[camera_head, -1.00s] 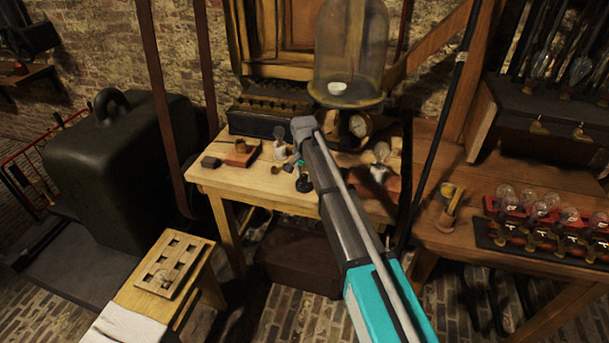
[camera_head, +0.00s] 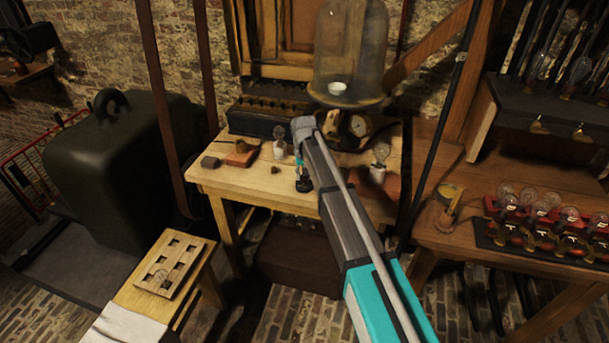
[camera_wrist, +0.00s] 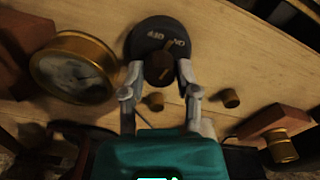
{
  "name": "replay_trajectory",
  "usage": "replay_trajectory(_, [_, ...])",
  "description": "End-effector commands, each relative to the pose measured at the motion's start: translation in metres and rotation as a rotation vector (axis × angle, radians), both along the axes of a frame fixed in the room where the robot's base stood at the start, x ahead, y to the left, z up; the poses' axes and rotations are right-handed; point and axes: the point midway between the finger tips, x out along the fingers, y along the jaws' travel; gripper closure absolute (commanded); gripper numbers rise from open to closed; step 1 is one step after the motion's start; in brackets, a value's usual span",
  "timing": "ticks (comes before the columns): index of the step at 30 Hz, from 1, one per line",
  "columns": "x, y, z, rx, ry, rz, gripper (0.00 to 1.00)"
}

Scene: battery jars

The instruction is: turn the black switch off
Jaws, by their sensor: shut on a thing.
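The black switch (camera_wrist: 140,40) is a round black disc on the wooden table, with white ON and OFF lettering, in the upper middle of the wrist view. A dark round knob (camera_wrist: 160,67) stands at its front. My gripper (camera_wrist: 159,76) has one finger on each side of this knob and is shut on it. In the head view my gripper (camera_head: 301,165) points down at the middle of the light wooden table (camera_head: 245,180). There my arm and gripper hide much of the switch, and I cannot make out its lettering.
A brass-rimmed dial (camera_wrist: 75,68) lies close left of the switch in the wrist view. Small brown pieces (camera_wrist: 231,98) lie near my fingers. In the head view a bulb (camera_head: 380,160) stands right of my arm and a glass dome (camera_head: 350,60) behind.

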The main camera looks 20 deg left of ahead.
Motion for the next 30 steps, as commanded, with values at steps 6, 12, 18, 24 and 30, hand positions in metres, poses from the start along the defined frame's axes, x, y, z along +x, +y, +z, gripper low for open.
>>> replay_trajectory(6, [-0.0002, -0.0001, -0.0001, 0.000, 0.000, 0.207, 1.00])
replay_trajectory(12, [-0.0001, -0.0002, -0.0001, 0.000, 0.000, 0.397, 1.00])
replay_trajectory(18, [-0.0001, -0.0003, -0.0001, 0.000, 0.000, 0.586, 1.00])
replay_trajectory(24, [0.0000, -0.0002, -0.0001, 0.000, 0.000, 0.758, 1.00])
replay_trajectory(30, [0.0000, -0.0003, -0.0001, 0.000, 0.000, 0.885, 1.00])
